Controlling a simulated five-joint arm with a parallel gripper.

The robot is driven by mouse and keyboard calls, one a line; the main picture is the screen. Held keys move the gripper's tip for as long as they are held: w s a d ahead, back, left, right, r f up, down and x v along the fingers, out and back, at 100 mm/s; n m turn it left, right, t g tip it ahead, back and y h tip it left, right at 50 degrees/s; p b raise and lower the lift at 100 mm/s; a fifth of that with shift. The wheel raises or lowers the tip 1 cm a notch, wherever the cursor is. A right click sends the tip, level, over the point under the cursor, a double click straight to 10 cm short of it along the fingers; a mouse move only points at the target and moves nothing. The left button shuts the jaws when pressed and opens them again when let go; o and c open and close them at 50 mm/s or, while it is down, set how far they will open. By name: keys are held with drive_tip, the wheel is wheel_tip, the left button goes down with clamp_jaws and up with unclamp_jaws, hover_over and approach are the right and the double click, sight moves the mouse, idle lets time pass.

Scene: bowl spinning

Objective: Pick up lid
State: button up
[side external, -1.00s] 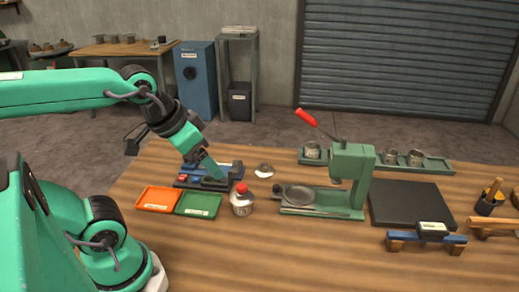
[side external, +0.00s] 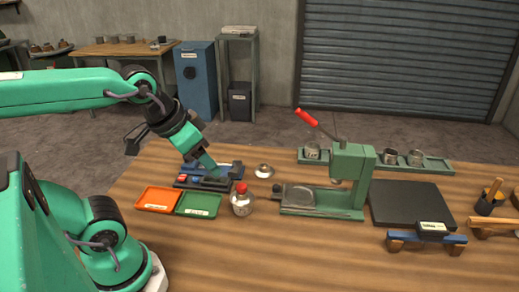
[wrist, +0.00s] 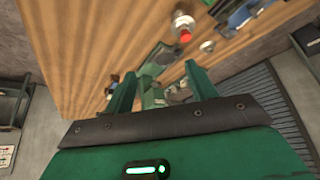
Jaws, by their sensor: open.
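A small silvery domed piece, which looks like the lid (side external: 264,170), lies on the wooden table just right of the blue tool rack in the side view. A small shiny round thing (wrist: 207,46) beside the red-capped bottle in the wrist view appears to be the same piece. My gripper (side external: 212,170) is above the blue rack, to the left of the lid and apart from it. In the wrist view, the two green fingers of my gripper (wrist: 160,70) are spread with nothing held between them. The lid is outside them, to the upper right.
A red-capped bottle (side external: 241,204) stands in front of the lid. Orange (side external: 157,200) and green (side external: 198,205) trays lie left of it. A green press (side external: 350,180) with a red lever stands to the right. The front table is clear.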

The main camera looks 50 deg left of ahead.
drive_tip(key=shift+w, duration=0.1)
drive_tip(key=n+g, duration=0.4)
drive_tip(key=g, duration=0.2)
hover_over(265, 167)
wheel_tip(265, 167, down, 16)
drive_tip(key=shift+r, duration=0.1)
drive_tip(key=shift+w+a+f, duration=0.1)
drive_tip(key=shift+w+f, duration=0.05)
drive_tip(key=shift+f, duration=3.95)
